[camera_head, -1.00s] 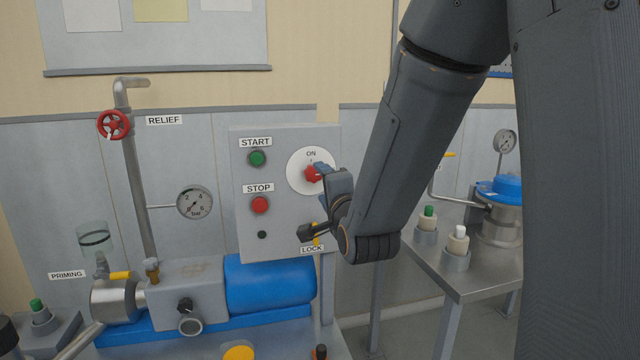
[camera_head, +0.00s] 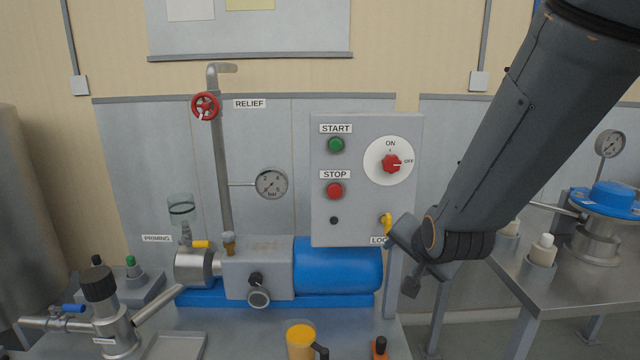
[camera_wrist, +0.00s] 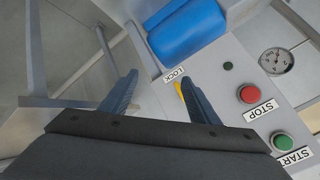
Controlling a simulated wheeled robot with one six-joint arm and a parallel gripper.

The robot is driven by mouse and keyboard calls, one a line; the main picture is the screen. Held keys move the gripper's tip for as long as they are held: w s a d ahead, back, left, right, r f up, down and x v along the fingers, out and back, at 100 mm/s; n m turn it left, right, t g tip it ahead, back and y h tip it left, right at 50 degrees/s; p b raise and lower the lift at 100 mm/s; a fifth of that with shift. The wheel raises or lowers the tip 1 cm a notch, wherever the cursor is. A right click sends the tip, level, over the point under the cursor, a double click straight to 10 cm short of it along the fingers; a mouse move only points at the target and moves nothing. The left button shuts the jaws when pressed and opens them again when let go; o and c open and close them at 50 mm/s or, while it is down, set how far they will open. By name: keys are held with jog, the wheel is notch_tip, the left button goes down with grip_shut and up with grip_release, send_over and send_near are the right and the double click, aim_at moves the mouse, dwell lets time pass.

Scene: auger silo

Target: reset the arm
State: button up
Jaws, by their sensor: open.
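My gripper (camera_wrist: 158,92) is open and empty, with its two dark blue fingers apart in the wrist view. In the head view my gripper (camera_head: 408,268) hangs at the lower right corner of the grey control panel (camera_head: 365,220), partly hidden by my wrist. The panel carries a red rotary knob (camera_head: 391,163) on a white ON/OFF dial, with its white mark toward OFF. Below it is a yellow lock tab (camera_head: 387,224), which also shows beside the right finger in the wrist view (camera_wrist: 180,91).
Green START (camera_head: 336,145) and red STOP (camera_head: 334,191) buttons are on the panel. A blue motor (camera_head: 338,266) sits below it. A metal table (camera_head: 520,275) with bottles and a blue-lidded vessel (camera_head: 608,197) stands at the right. A yellow mug (camera_head: 300,340) stands in front.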

jog(key=s+f+n+g, duration=0.3)
jog(key=s+n+g, duration=0.1)
jog(key=s, duration=0.5)
jog(key=s+f+n+g, duration=0.4)
jog(key=s+g, duration=0.1)
jog(key=s, duration=0.5)
jog(key=shift+s+n, duration=0.2)
jog(key=shift+n, duration=0.2)
